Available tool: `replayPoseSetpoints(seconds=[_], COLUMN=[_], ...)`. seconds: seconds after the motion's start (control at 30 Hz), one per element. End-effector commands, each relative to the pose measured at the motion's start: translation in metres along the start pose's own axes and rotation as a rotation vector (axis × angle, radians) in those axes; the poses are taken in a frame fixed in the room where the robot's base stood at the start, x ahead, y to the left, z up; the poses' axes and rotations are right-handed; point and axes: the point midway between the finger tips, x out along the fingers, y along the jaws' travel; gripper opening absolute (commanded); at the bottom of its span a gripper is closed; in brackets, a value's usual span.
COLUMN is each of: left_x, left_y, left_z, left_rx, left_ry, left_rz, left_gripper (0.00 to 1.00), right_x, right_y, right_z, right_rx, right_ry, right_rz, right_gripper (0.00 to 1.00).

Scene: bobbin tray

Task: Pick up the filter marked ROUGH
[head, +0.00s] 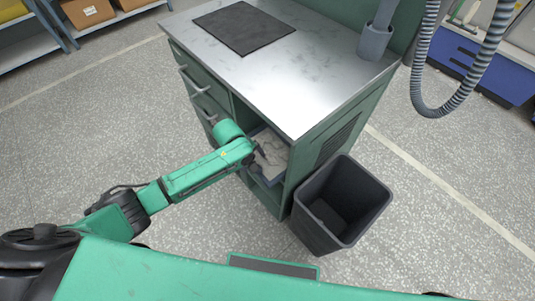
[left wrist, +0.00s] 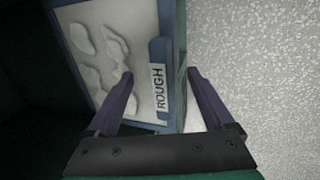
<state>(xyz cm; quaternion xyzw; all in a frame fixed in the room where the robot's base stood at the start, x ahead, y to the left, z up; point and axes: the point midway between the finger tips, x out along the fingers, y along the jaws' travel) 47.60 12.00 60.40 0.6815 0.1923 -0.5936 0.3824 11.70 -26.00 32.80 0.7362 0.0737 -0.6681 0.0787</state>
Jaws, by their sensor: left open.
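The filter (left wrist: 85,45) shows in the left wrist view as a pale dusty panel in a blue-grey frame, with a white label (left wrist: 158,75) reading ROUGH along its right side. In the head view the filter (head: 272,148) sits in the open lower bay of the green cabinet, partly hidden by my arm. My left gripper (left wrist: 160,88) is open, with one dark finger over the panel and the other beyond the frame's right edge, the labelled edge lying between them. In the head view my left gripper (head: 258,155) is at the bay's opening. My right gripper is not in view.
The green cabinet (head: 325,150) has a metal top with a dark mat (head: 243,27) on it. A dark open bin (head: 340,205) stands on the floor right beside the bay. A grey hose (head: 455,100) hangs at the right. The floor left of the cabinet is clear.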

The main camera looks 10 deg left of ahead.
Motion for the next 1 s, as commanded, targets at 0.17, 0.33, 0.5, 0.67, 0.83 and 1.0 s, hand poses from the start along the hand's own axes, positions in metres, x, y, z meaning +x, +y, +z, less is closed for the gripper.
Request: replayPoseSetpoints(seconds=[0.17,0.33,0.5,0.67,0.83,1.0], left_x=[0.0,0.0,0.0,-0.001,-0.013,-0.04], left_y=[0.0,-0.001,0.0,0.0,0.0,0.009], left_z=[0.0,0.0,0.0,0.0,0.0,0.0], left_rx=[0.0,0.0,0.0,0.0,-0.001,0.0], left_ry=[0.0,-0.001,0.0,-0.001,0.0,0.0], left_rz=[-0.001,-0.002,0.0,0.0,0.003,0.003], left_gripper=[0.16,0.0,0.0,0.0,0.0,0.0], right_x=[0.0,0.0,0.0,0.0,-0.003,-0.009], right_y=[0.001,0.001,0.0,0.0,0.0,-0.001], right_z=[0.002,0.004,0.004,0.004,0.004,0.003], right_rx=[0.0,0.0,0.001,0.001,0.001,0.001], right_ry=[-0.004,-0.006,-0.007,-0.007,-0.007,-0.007], right_rz=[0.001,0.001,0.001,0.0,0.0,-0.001], right_gripper=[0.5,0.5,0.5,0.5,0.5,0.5])
